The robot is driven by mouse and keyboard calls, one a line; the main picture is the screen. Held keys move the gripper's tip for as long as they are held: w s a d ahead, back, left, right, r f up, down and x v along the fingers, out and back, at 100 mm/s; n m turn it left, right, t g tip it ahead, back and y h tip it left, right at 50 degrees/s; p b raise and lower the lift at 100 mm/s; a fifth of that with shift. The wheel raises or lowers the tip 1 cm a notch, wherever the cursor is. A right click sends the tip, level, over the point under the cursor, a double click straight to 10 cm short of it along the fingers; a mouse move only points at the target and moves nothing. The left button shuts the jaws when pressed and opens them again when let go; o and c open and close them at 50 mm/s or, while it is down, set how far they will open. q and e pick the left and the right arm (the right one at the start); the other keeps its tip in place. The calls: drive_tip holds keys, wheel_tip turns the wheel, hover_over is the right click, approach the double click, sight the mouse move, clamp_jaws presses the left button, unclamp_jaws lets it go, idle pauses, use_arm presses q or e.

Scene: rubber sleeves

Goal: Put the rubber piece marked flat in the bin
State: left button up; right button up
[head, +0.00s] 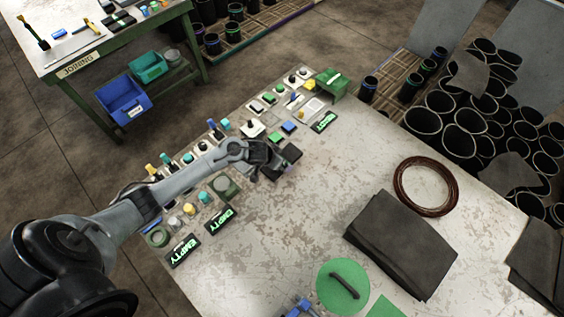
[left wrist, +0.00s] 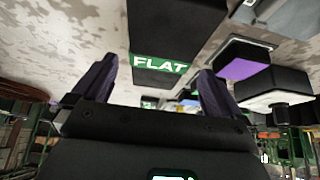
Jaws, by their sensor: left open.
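The rubber piece marked FLAT (left wrist: 158,64) is a black block with a green label and white letters in the left wrist view. My left gripper (left wrist: 156,82) is open, with one finger showing on each side of the label; I cannot tell whether they touch it. In the head view my left gripper (head: 262,165) is over the middle of the worktable's left edge, beside dark blocks (head: 291,152); their labels cannot be read there. A blue bin (head: 125,103) and a teal bin (head: 148,66) sit on the side bench's lower shelf. My right gripper is not in view.
Black blocks marked EMPTY (head: 186,249) and many small coloured parts line the worktable's left edge. A green box (head: 332,83) stands at the far corner. A brown coil (head: 426,186) and folded black sheets (head: 402,244) lie to the right. The table's middle is clear.

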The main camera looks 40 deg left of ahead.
use_arm(q)
drive_tip(key=shift+x, duration=1.15)
drive_tip(key=shift+c, duration=0.3)
drive_tip(key=shift+w, duration=0.1)
drive_tip(key=c, duration=1.2)
drive_tip(key=shift+r, duration=0.1)
